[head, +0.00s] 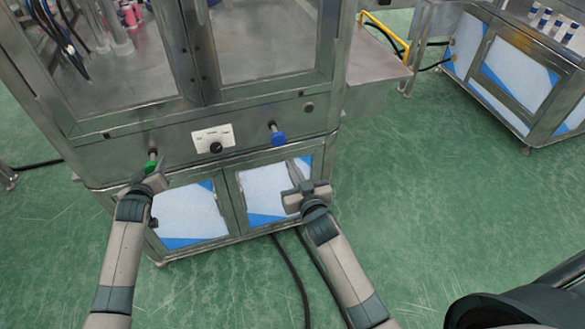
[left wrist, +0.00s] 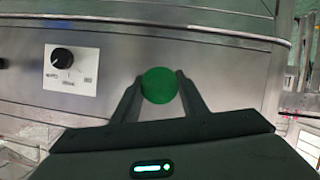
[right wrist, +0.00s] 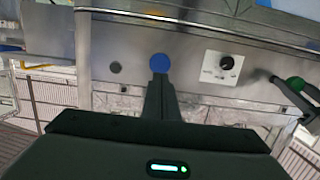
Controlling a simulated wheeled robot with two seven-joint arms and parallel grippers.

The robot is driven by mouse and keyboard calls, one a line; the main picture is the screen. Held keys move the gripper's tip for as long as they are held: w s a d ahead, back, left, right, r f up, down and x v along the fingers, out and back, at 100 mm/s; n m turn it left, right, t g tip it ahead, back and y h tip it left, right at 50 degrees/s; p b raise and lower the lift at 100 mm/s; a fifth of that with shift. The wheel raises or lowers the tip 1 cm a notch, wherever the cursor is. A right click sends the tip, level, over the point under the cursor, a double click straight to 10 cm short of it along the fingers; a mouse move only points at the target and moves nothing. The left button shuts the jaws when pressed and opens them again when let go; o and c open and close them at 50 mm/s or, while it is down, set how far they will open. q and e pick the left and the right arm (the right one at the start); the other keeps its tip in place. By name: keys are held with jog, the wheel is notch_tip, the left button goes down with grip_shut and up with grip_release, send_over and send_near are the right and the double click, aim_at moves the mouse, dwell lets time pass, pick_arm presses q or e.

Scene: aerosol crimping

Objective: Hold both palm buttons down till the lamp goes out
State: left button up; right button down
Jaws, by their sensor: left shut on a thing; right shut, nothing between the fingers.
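The green palm button (head: 149,167) is on the left of the machine's front panel. My left gripper (head: 154,177) is closed around its head; the left wrist view shows the green disc (left wrist: 160,85) between the two fingertips. The blue palm button (head: 279,139) is on the right of the same panel. My right gripper (head: 298,172) is shut and empty, below and in front of it. In the right wrist view the closed fingertips (right wrist: 161,80) line up just under the blue button (right wrist: 160,63); contact cannot be told. I cannot make out a lit lamp.
A white plate with a black knob (head: 216,147) sits between the buttons. A dark round fitting (head: 309,107) is at the panel's upper right. Cables (head: 292,262) lie on the green floor. Another steel machine (head: 510,70) stands at the right, with open floor between.

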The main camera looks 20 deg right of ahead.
jog(key=shift+w, duration=0.15)
jog(key=w+f, duration=0.1)
jog(key=w, duration=0.5)
jog(key=shift+w, duration=0.3)
